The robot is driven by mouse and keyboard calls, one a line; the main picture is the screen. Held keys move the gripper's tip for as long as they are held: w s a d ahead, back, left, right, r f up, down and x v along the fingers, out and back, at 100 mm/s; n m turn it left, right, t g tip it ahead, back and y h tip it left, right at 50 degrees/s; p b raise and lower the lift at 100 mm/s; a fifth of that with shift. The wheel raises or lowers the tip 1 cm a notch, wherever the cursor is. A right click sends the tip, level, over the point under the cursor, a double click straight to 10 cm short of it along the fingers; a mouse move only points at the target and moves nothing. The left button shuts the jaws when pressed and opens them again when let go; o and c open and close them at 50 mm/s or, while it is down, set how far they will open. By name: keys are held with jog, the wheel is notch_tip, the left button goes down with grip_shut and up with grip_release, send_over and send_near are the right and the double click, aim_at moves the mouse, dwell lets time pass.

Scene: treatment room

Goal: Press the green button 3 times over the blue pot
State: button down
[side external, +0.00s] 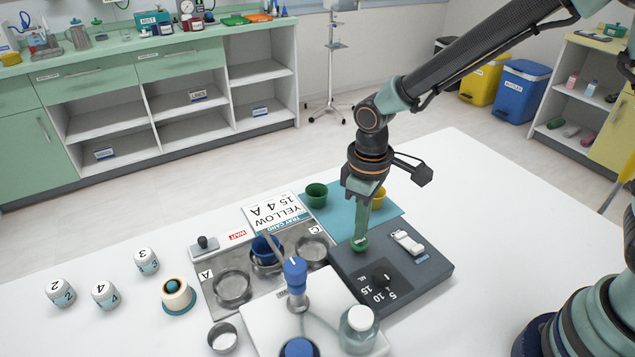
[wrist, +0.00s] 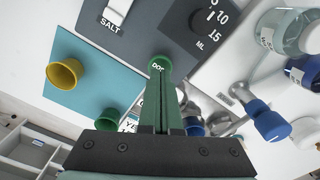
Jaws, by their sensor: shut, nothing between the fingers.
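The green button (side external: 360,245) is on top of the dark grey control box (side external: 425,272), and its lettered face (wrist: 157,64) shows in the wrist view. My gripper (side external: 362,236) is shut and empty, pointing down with its tips at the button. They look touching or nearly so; I cannot tell whether the button is pressed in. In the wrist view my gripper (wrist: 160,78) meets the button's near edge. The blue pot (side external: 265,250) stands in the middle ring of the metal tray (side external: 212,283), with a spout over it. Its contents are hidden.
The box also carries a black dial (side external: 381,276) and a white switch (side external: 407,241). A green pot (side external: 316,195) and a yellow pot (side external: 378,197) stand on the teal mat (side external: 338,217). A blue-topped pump (side external: 295,272) and a white-capped bottle (side external: 359,328) stand nearby. A card (side external: 275,212) lies behind the tray.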

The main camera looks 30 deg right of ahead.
jog(key=shift+f, duration=0.2)
jog(key=shift+f, duration=1.25)
jog(key=shift+r, duration=1.45)
jog(key=shift+f, duration=0.2)
jog(key=shift+f, duration=1.25)
jog(key=shift+r, duration=1.45)
